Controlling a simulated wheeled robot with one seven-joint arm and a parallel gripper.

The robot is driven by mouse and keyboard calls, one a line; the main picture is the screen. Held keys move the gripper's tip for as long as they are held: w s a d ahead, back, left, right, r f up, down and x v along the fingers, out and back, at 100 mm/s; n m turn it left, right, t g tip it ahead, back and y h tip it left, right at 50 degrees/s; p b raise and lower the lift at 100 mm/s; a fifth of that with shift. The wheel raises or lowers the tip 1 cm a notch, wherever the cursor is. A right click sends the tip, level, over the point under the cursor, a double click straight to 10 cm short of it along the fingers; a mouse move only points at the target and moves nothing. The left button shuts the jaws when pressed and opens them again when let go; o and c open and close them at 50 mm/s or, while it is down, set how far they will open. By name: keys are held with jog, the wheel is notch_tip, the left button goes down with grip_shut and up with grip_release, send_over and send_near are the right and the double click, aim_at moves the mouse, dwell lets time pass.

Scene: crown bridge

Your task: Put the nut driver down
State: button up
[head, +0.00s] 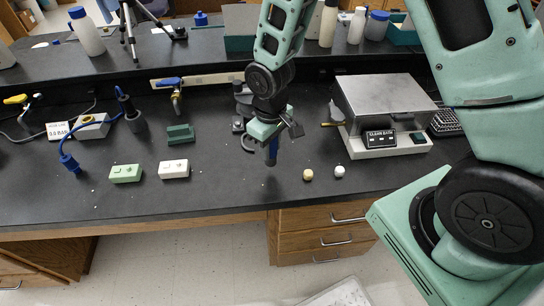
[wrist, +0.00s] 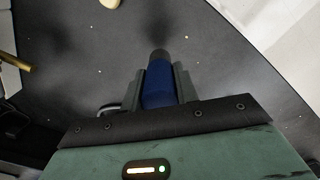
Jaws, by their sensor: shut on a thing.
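The nut driver (wrist: 158,86) has a blue handle with a dark end. It sits between the two fingers of my gripper (wrist: 160,82) in the wrist view, and the gripper is shut on it. In the head view the blue nut driver (head: 272,150) hangs below my gripper (head: 270,142), over the black bench top (head: 225,190). I cannot tell whether its lower end touches the bench.
A cream ball (head: 308,175) and a white ball (head: 339,171) lie to the right. A green block (head: 126,173), a white block (head: 174,169) and a dark green holder (head: 180,133) stand left. A steel-topped device (head: 385,105) stands right. The front bench is clear.

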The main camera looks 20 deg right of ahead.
aim_at(271, 157)
jog(key=shift+f, duration=1.95)
jog(key=shift+f, duration=0.15)
jog(key=o, duration=1)
notch_tip(271, 157, up, 12)
jog(key=shift+r, duration=0.1)
jog(key=s+a+r, duration=0.2)
jog(key=s+r, duration=0.1)
jog(key=s, duration=0.3)
jog(key=s+a+r+n, duration=0.1)
jog(key=s+a+r, duration=0.1)
jog(key=s+r, duration=0.2)
jog(key=s+a+r+n, duration=0.1)
jog(key=s+a+r, duration=0.1)
jog(key=s, duration=0.8)
jog(key=shift+a+r+y, duration=0.15)
jog(key=shift+r+y, duration=0.15)
jog(key=shift+r, duration=0.4)
